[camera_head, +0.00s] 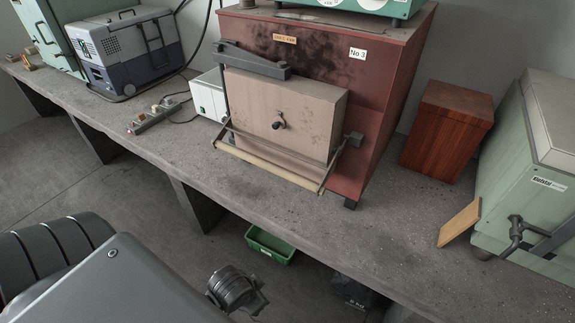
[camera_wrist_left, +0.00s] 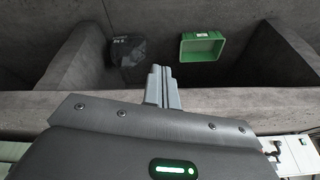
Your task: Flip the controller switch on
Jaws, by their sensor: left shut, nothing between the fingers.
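My right gripper is not in view.
The red furnace (camera_head: 385,100) with its pale door (camera_head: 285,112) and handle bar fills the bench's middle. A wooden box (camera_head: 447,130) and green machine (camera_head: 540,140) stand right; a cooler-like case (camera_head: 125,50) stands left. A green bin (camera_head: 270,245) lies below.

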